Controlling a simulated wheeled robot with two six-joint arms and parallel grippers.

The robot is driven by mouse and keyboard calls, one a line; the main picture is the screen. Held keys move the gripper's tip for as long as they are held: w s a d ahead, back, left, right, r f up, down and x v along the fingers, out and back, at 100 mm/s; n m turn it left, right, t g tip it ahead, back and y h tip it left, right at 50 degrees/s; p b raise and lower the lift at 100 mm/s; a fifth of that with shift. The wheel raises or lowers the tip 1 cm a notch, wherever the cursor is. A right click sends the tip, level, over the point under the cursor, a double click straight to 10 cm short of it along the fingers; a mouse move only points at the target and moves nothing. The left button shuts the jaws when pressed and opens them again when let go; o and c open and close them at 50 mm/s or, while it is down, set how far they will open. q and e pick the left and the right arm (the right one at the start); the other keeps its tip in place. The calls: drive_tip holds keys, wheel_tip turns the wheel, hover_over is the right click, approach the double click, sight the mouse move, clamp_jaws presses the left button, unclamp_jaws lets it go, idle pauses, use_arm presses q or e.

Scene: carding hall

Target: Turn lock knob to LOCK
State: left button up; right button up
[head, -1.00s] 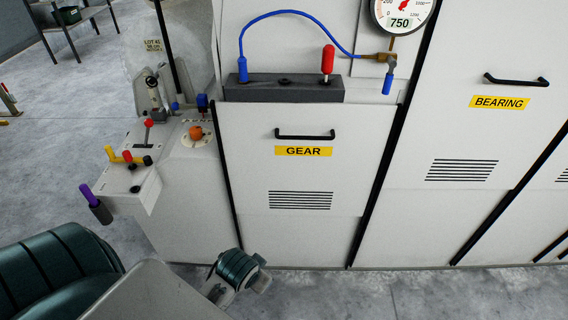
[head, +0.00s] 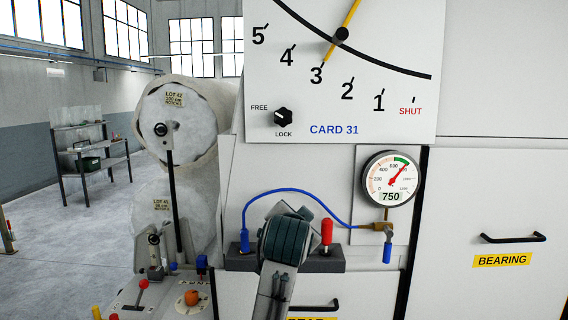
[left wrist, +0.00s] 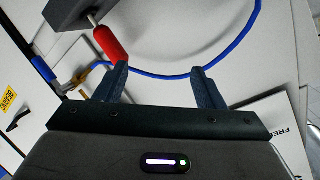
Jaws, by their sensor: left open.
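The black lock knob (head: 283,118) is on the white CARD 31 dial panel (head: 400,118) in the head view, between the words FREE at upper left and LOCK below. Its white mark seems to point up-left toward FREE, but it is small. My left arm rises in front of the machine, below the knob; its fingers are hidden there. In the left wrist view my left gripper (left wrist: 161,84) is open and empty. The panel corner with FREE lettering (left wrist: 285,132) shows at lower right, and the knob is out of that view. My right gripper is not in view.
A red handle (head: 327,232) stands on a dark block (head: 325,262) beside my left arm; the handle also shows in the left wrist view (left wrist: 110,46). A blue hose (head: 330,206) arches behind the arm to a gauge fitting. A pressure gauge (head: 390,180) reads 750.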

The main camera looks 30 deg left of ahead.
use_arm(q)
wheel_tip(320, 180, up, 11)
drive_tip(key=a+t+y, duration=0.1)
drive_tip(key=n+t+y, duration=0.1)
drive_tip(key=y, duration=0.1)
approach(283, 116)
drive_tip(key=w, duration=0.1)
drive_tip(key=p+x, duration=0.2)
drive_tip(key=x, duration=0.2)
drive_tip(key=p+x, duration=0.3)
drive_tip(key=x, duration=0.2)
drive_tip(key=shift+w+a, duration=0.15)
drive_tip(key=shift+a, duration=0.3)
drive_tip(key=shift+w+a+f+p, duration=0.1)
drive_tip(key=shift+w+a+p, duration=0.1)
drive_tip(key=shift+w+p, duration=0.3)
drive_tip(key=shift+w, duration=0.1)
drive_tip(key=c, duration=1)
drive_tip(key=shift+o, duration=0.2)
